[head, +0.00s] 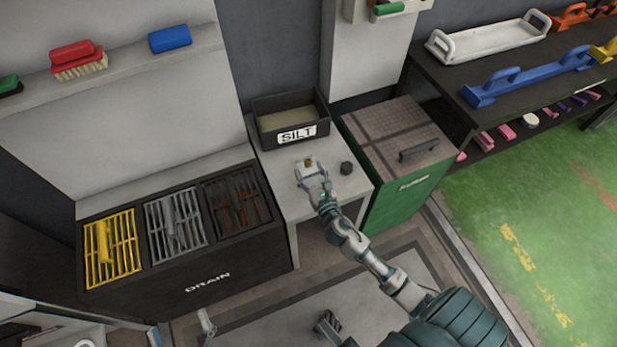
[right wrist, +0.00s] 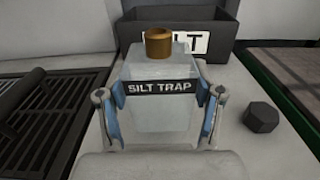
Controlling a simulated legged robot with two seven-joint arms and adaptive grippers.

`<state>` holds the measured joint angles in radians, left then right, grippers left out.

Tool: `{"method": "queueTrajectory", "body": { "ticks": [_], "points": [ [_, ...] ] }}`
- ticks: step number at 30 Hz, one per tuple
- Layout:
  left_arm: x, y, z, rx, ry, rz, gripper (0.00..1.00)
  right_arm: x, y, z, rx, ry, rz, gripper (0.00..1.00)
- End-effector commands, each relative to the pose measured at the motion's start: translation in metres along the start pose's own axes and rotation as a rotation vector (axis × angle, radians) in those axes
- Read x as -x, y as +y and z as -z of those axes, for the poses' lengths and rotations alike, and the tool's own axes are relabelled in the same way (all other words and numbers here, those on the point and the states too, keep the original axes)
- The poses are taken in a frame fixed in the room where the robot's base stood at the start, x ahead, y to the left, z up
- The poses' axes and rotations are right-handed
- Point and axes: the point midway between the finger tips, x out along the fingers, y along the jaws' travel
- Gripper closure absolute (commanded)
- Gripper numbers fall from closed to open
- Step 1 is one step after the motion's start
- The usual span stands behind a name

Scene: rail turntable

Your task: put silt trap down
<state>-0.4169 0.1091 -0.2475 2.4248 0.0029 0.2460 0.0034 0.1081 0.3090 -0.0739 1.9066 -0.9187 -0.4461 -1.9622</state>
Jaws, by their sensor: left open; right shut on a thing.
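The silt trap is a clear, pale box with a brass-coloured neck on top and a dark label; it shows in the head view (head: 308,168) and the right wrist view (right wrist: 160,118). My right gripper (right wrist: 160,95) is shut on it, with a blue pad at each side. In the head view my right gripper (head: 311,175) is over the grey stand (head: 290,205), in front of the dark SILT bin (head: 297,132). The trap looks upright; I cannot tell whether its base touches the stand. My left gripper (head: 180,330) is open at the bottom edge, partly cut off.
A dark hexagonal knob (head: 346,168) sits right of the trap on the stand. The DRAIN cabinet (head: 206,281) with yellow, grey and rusty grates is at left. A green cabinet (head: 408,205) with a handled lid stands at right.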

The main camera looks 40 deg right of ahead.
Motion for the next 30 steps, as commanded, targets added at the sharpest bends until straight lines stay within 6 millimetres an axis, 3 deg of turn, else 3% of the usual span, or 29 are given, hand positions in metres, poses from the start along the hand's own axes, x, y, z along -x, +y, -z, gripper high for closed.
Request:
{"method": "queueTrajectory", "body": {
  "ticks": [7,13,25,26,28,30],
  "points": [
    [0.009,0.005,0.025,0.017,0.225,-0.005,0.05,0.0,-0.002,0.027,-0.002,0.007,0.001,0.84],
    [0.022,0.006,0.049,0.029,0.398,-0.006,0.05,0.0,-0.002,0.037,-0.002,0.002,0.001,0.84],
    [0.025,0.006,0.055,0.032,0.437,-0.005,0.05,0.0,-0.001,0.037,-0.002,0.0,0.0,0.84],
    [0.024,0.006,0.055,0.031,0.438,-0.006,0.05,0.0,-0.001,0.037,-0.002,0.001,0.0,0.27],
    [0.023,0.006,0.054,0.031,0.435,-0.006,0.05,0.0,-0.002,0.037,-0.002,0.001,0.0,0.09],
    [0.023,0.006,0.054,0.031,0.435,-0.006,0.05,0.0,-0.002,0.037,-0.002,0.001,0.0,0.09]
  ]
}}
